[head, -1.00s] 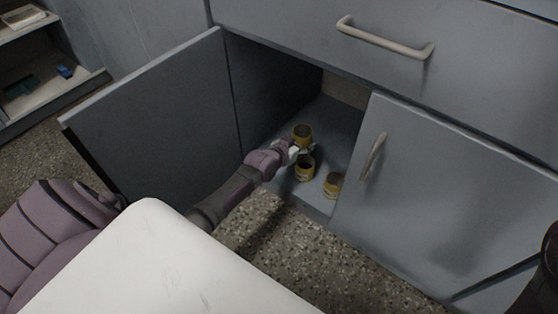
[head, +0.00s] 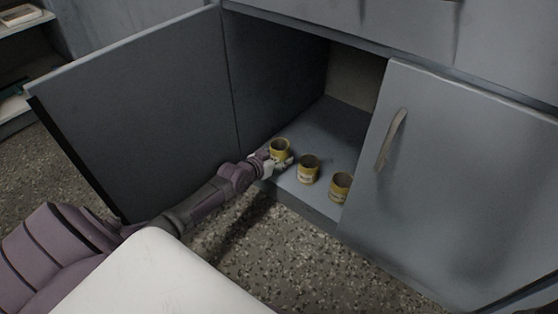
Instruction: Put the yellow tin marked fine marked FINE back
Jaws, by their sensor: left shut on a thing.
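Three yellow tins show in the open cabinet compartment. My left gripper (head: 276,165) reaches in from the left and is shut on the leftmost tin (head: 280,149), which is upright and open-topped. I cannot tell whether this tin touches the shelf or is just above it. A middle tin (head: 309,170) and a right tin (head: 340,188) stand upright on the cabinet floor (head: 321,135) near its front edge, in a slanting row with the held one. The tins have pale labels, too small to read here. My right gripper is not in view.
The left cabinet door (head: 135,110) stands wide open beside my left arm. The right door (head: 455,170), with its handle (head: 391,139), is closed. The cabinet floor behind the tins is clear. An open shelf (head: 22,70) is at the far left.

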